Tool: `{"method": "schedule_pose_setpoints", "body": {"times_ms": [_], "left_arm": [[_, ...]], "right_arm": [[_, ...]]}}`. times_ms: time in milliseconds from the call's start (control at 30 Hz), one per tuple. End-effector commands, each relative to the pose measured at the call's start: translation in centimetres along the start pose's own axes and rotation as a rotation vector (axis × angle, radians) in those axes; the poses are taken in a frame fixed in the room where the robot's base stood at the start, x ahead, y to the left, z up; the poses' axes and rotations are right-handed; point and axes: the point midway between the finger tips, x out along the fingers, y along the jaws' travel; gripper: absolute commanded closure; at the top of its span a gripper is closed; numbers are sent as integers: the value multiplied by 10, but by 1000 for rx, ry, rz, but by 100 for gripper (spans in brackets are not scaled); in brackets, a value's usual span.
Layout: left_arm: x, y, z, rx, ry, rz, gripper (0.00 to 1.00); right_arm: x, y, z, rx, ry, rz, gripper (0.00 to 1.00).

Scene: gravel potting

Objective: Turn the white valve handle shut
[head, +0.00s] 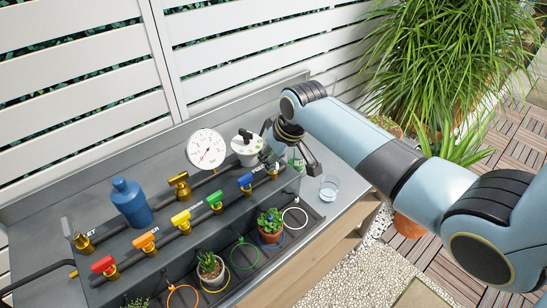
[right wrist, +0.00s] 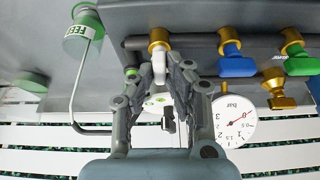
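The white valve handle (right wrist: 159,64) shows in the right wrist view as a narrow pale strip below its brass fitting (right wrist: 159,38). My right gripper (right wrist: 160,72) has one finger on each side of it; whether both fingers press on it cannot be told. In the head view my right gripper (head: 289,157) reaches down over the right end of the valve row, and its fingers and wrist hide the white handle there. My left gripper is not in view.
The blue valve handle (head: 246,180) is the near neighbour, followed by green (head: 214,200), yellow (head: 181,218), orange (head: 144,241) and red (head: 103,264) handles. A gauge (head: 206,149) and a white canister (head: 246,150) stand behind.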

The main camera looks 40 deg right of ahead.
Motion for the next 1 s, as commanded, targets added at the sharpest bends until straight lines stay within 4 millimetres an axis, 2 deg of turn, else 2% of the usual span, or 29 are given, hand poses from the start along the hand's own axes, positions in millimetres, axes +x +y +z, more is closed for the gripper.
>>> {"method": "schedule_pose_setpoints", "body": {"times_ms": [533, 1000], "left_arm": [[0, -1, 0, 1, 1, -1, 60], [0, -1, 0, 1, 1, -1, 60]], "right_arm": [[0, -1, 0, 66, 0, 27, 100], [0, -3, -1, 424, 1, 174, 100]]}}
